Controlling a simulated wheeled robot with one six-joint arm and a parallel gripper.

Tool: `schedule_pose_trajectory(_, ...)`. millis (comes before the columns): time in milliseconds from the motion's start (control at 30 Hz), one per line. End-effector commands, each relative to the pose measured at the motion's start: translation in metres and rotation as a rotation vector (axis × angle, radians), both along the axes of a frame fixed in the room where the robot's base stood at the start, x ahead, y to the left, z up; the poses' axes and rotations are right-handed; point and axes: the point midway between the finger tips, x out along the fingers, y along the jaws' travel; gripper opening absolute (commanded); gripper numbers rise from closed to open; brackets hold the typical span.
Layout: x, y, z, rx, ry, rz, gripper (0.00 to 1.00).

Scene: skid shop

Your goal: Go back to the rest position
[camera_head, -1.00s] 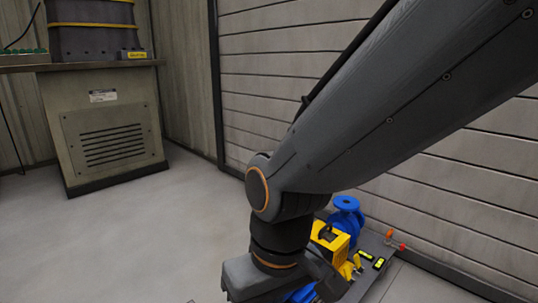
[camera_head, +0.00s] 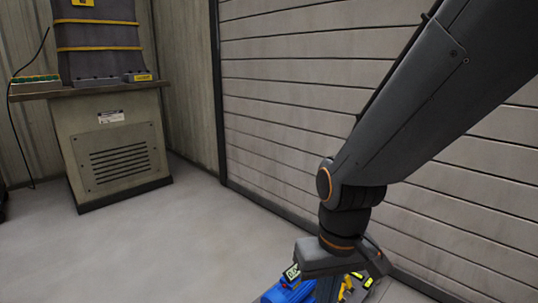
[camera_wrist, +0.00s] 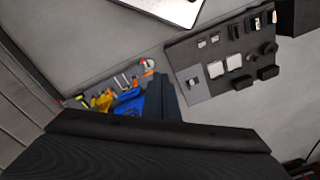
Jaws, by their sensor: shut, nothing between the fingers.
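My arm comes down from the upper right in the head view. My gripper (camera_head: 328,289) hangs below the wrist at the bottom edge, over the skid items, with its tips cut off or hard to see. In the wrist view the dark fingers of my gripper (camera_wrist: 165,96) are together and empty. Blue equipment (camera_head: 289,291) shows beside the gripper at the bottom of the head view. In the wrist view blue and yellow parts (camera_wrist: 127,102) sit on a grey skid plate (camera_wrist: 88,92), partly hidden by my gripper body.
A cabinet (camera_head: 121,155) with a worktop (camera_head: 92,93) stands at the left, carrying a dark banded machine (camera_head: 98,47). A slatted wall (camera_head: 275,100) runs behind my arm. A dark panel (camera_wrist: 186,58) with several fittings lies to the right in the wrist view. The floor (camera_head: 165,245) is clear at left.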

Motion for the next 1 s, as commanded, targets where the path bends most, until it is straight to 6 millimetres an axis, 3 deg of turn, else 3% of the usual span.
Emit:
schedule_pose_trajectory(33, -0.003, -0.008, 0.016, -0.004, 0.002, -0.021, 0.00)
schedule_pose_trajectory(500, -0.017, -0.072, 0.091, -0.031, 0.019, -0.179, 0.00)
schedule_pose_trajectory(700, -0.021, -0.087, 0.104, -0.037, 0.023, -0.212, 0.00)
schedule_pose_trajectory(1000, -0.021, -0.090, 0.104, -0.038, 0.024, -0.218, 0.00)
